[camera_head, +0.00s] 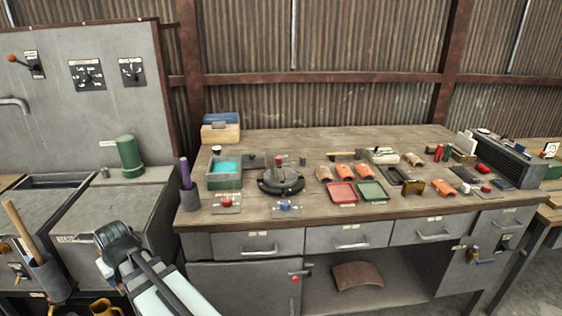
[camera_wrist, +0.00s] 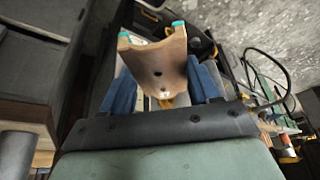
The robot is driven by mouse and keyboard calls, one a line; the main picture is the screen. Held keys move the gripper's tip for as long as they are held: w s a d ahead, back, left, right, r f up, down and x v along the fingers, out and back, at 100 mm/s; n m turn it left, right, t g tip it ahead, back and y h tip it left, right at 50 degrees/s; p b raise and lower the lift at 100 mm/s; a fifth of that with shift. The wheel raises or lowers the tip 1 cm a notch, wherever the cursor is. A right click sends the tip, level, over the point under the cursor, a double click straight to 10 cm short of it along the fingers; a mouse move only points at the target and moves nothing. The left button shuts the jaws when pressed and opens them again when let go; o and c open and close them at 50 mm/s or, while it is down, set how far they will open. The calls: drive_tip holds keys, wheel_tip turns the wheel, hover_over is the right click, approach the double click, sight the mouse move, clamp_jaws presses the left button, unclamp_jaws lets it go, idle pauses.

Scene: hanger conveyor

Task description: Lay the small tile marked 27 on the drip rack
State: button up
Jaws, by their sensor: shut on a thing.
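In the wrist view my gripper (camera_wrist: 164,88) is shut on a curved tan tile (camera_wrist: 157,60), its blue fingers on either side. The tile has two dark holes, bright teal at its two upper corners and a small pale mark low on its face; I cannot read a number. In the head view my arm reaches in at the lower left, left of the bench, and the held tile cannot be made out. A dark grey piece (camera_head: 254,160) lies beside a tray of turquoise liquid (camera_head: 226,168); I cannot tell whether it is the drip rack.
The workbench (camera_head: 300,145) holds a dark turntable (camera_head: 281,181), a red tray (camera_head: 342,193), a green tray (camera_head: 371,191), several orange curved tiles (camera_head: 345,171) and a dark ribbed unit (camera_head: 508,162). A purple-handled tool stands in a cup (camera_head: 188,198) at the left edge. The back middle is clear.

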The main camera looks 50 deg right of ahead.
drive_tip(key=shift+w, duration=0.15)
idle(0.4)
drive_tip(key=w+d+r+m+h, duration=0.1)
drive_tip(key=w+d+r+m, duration=0.2)
drive_tip(key=w+d+r, duration=0.65)
drive_tip(key=w+d+r+m+h, duration=0.1)
drive_tip(key=w+d+r+m, duration=0.2)
drive_tip(key=w+d+r, duration=0.65)
drive_tip(key=w+d+m, duration=0.1)
drive_tip(key=w+d, duration=0.5)
drive_tip(key=d, duration=0.5)
drive_tip(key=s+d+f+m+g+h, duration=0.1)
drive_tip(key=s+d+f, duration=0.15)
drive_tip(key=d, duration=1.05)
drive_tip(key=s+d+f, duration=0.1)
drive_tip(key=s+d, duration=0.2)
drive_tip(key=d, duration=1)
drive_tip(key=s+d+f+m, duration=0.1)
drive_tip(key=s+d, duration=0.6)
drive_tip(key=d, duration=0.4)
drive_tip(key=s+d+f, duration=0.2)
drive_tip(key=s+d, duration=0.5)
drive_tip(key=d, duration=0.4)
drive_tip(key=shift+w+a+f, duration=0.1)
drive_tip(key=shift+f, duration=1.5)
drive_tip(key=shift+w+a+f, duration=0.1)
drive_tip(key=shift+f, duration=1.45)
